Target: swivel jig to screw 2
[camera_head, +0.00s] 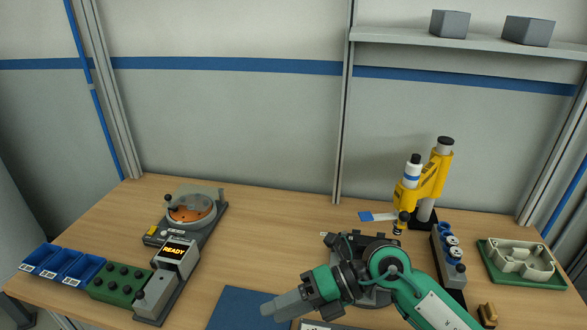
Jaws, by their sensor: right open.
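A dark grey fixture that looks like the jig (352,241) stands at the right middle of the table. My right arm covers most of it, so its turn angle and any screw places on it are hidden. The fingers are seen side-on, apart from the jig body in the picture. My left gripper is out of view.
A feeder (175,252) reading READY stands left, beside a green block (122,284) and blue bins (62,262). A yellow tool stand (425,185) is behind the jig. A green tray (500,279) with a beige housing (521,258) lies right. A blue mat (238,309) lies in front.

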